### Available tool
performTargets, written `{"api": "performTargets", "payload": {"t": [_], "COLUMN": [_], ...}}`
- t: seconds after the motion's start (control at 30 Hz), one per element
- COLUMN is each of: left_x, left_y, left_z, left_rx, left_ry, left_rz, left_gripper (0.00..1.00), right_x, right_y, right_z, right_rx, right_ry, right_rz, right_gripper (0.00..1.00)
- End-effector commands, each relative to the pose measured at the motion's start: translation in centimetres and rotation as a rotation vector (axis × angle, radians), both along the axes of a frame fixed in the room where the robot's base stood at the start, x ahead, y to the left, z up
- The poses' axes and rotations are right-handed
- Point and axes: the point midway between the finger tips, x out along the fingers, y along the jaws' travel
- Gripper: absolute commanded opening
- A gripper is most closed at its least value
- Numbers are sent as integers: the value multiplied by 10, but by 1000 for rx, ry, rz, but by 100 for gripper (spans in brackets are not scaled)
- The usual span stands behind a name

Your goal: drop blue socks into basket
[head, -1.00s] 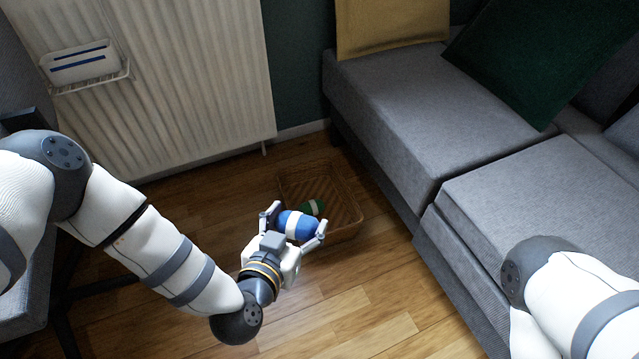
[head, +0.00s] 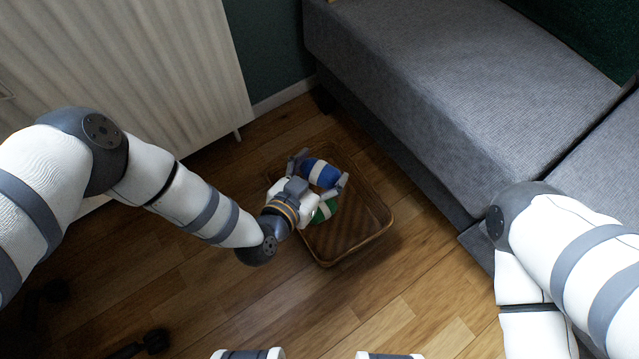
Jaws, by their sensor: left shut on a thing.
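The blue socks (head: 320,173), a rolled bundle with a white band, are in my left gripper (head: 318,169). The gripper is shut on them, a finger on each side. It holds them over the upper left part of the wicker basket (head: 372,233), which stands on the floor. I cannot tell how high above the basket's bottom they are. A green bundle with a white band (head: 325,211) is in the basket, partly hidden by my left gripper. My right arm shows at the right, but its gripper is out of view.
A grey sofa (head: 450,110) stands close to the basket on its right. A white radiator (head: 120,75) is on the wall at upper left. The wooden floor (head: 350,310) in front of the basket is clear.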

Motion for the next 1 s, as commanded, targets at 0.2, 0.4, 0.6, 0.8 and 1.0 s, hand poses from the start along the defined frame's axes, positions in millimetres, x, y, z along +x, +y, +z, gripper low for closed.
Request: {"api": "performTargets", "payload": {"t": [0.2,0.4,0.6,0.8,1.0], "left_x": [0,-1,0,0,0], "left_y": [-1,-1,-1,-1,-1], "left_z": [-12,-41,-64,-62,-62], "left_rx": [1,0,1,1,1], "left_ry": [3,6,3,-1,0], "left_rz": [-4,-3,-3,-3,-4], "left_gripper": [44,44,44,44,93], "right_x": [-3,-9,-9,-9,-9], "right_y": [0,-1,1,2,2], "right_z": [-5,-21,-37,-36,-36], "right_rx": [0,2,8,8,8], "right_ry": [15,52,64,63,62], "right_rz": [1,5,8,8,8], "right_gripper": [40,40,40,40,40]}}
